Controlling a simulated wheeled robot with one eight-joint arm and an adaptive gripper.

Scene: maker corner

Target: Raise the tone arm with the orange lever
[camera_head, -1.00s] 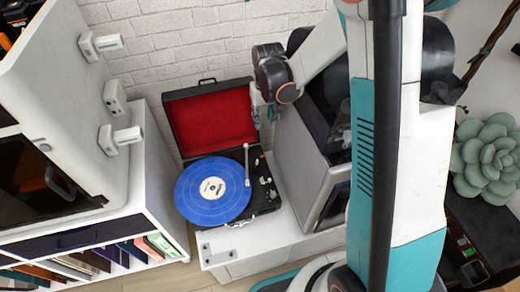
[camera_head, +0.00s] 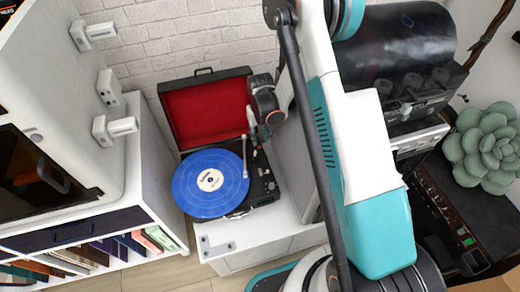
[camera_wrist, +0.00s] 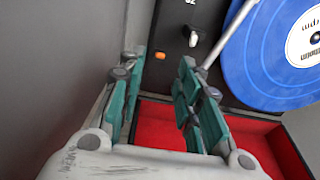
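The record player (camera_head: 265,187) stands open on a white cabinet, a blue record (camera_head: 205,172) on its platter. The thin tone arm (camera_head: 244,157) reaches over the record's right part; in the wrist view it is the pale rod (camera_wrist: 218,48). The small orange lever (camera_wrist: 160,56) sits on the black deck in the wrist view, beside a white knob (camera_wrist: 193,39). I cannot make the lever out in the head view. My gripper (camera_wrist: 162,70) is open and empty, its teal fingers on either side of the lever in the picture; their height above it is unclear.
The red-lined lid (camera_head: 205,110) stands raised behind the deck, and its lining lies below my fingers in the wrist view. A grey wall-like surface (camera_wrist: 60,70) is close on the left there. White shelving (camera_head: 120,195) stands left of the player.

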